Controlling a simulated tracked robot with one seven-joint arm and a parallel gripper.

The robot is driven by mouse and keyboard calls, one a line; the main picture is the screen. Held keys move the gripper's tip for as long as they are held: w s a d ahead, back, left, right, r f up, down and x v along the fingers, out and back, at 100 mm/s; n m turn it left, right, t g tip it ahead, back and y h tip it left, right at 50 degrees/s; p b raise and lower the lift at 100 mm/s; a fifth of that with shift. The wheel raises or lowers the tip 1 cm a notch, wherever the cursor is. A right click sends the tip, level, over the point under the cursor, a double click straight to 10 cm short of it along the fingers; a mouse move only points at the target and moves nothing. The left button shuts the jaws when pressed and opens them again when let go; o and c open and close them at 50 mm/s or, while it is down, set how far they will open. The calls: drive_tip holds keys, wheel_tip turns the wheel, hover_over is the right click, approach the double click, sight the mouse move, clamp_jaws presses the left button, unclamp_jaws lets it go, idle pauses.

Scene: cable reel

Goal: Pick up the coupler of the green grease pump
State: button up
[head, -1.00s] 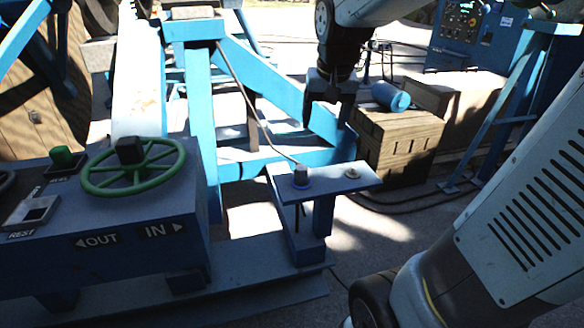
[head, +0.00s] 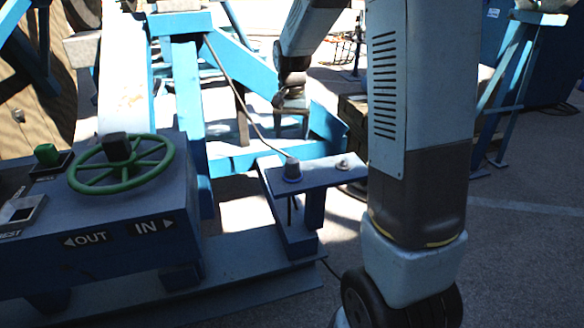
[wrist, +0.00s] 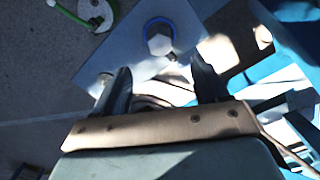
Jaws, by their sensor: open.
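The hose and fitting lie up and left of the fingers. In the head view my gripper (head: 291,108) hangs beyond the blue bracket shelf (head: 318,174). A grey fitting in a blue ring (head: 292,170) stands on that shelf, also in the wrist view (wrist: 158,40).
A small round stud (head: 342,164) sits on the shelf's right end. A thin dark hose (head: 236,88) runs from the blue frame (head: 194,100) to the shelf fitting. A control box with a green handwheel (head: 121,164) stands at left. My arm blocks the view right of the shelf.

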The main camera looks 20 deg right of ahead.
sight(292, 161)
wheel_tip(292, 161, down, 13)
drive_tip(key=shift+f, duration=0.1)
idle(0.6)
drive_tip(key=shift+c, duration=0.5)
drive_tip(key=c, duration=1.1)
drive_tip(key=shift+r, duration=1.4)
drive_tip(key=shift+c, duration=0.2)
drive_tip(key=s+d+r, duration=0.1)
drive_tip(key=s+r, duration=1.3)
drive_tip(key=r, duration=0.1)
drive_tip(key=shift+d+r, duration=0.15)
drive_tip(key=shift+d, duration=0.25)
